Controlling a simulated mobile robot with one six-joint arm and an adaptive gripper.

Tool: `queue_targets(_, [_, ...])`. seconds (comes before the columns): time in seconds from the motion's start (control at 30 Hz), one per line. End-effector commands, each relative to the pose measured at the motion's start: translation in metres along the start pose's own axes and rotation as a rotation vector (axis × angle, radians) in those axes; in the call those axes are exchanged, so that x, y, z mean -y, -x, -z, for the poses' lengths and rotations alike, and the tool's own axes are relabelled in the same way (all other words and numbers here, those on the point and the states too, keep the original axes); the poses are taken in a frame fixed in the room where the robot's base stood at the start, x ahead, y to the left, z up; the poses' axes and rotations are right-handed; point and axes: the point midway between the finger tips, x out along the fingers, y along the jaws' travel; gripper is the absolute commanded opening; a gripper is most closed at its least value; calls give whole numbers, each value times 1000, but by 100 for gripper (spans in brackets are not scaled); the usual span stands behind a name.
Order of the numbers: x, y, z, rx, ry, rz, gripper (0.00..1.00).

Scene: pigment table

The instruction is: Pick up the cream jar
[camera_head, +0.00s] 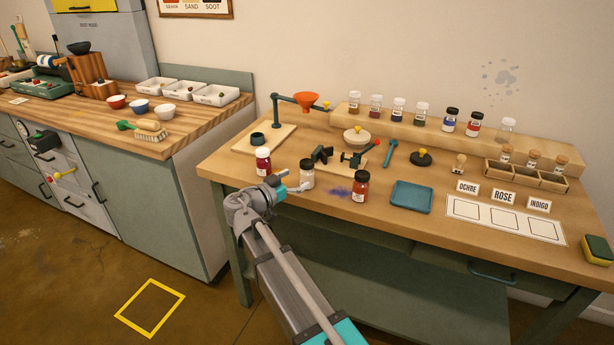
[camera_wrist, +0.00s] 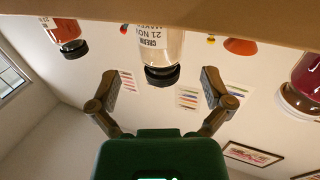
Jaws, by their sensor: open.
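The cream jar (camera_head: 307,175) stands upright near the front edge of the table, with a dark lid and a pale body. In the wrist view, which is upside down, the cream jar (camera_wrist: 162,45) shows its black lid and a label reading "CREAM". My gripper (camera_head: 291,186) is at the table's front edge, close in front of the jar and slightly left. In the wrist view my gripper (camera_wrist: 159,88) is open and empty, its two fingers spread to either side of the jar's line. The jar appears ahead of the fingertips, not between them.
A dark red jar (camera_head: 263,161) stands left of the cream jar, and an orange-red jar (camera_head: 360,187) stands right. A blue tray (camera_head: 411,197) lies farther right. Purple powder (camera_head: 339,191) marks the table between the cream and orange-red jars.

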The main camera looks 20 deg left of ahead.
Motion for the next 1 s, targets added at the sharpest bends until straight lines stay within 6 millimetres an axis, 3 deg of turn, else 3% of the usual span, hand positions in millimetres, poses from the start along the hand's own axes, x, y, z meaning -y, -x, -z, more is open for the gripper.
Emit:
queue_targets(0.4, [2,-43,1,0,0,-2,100])
queue_targets(1.0, [1,-46,1,0,0,-2,100])
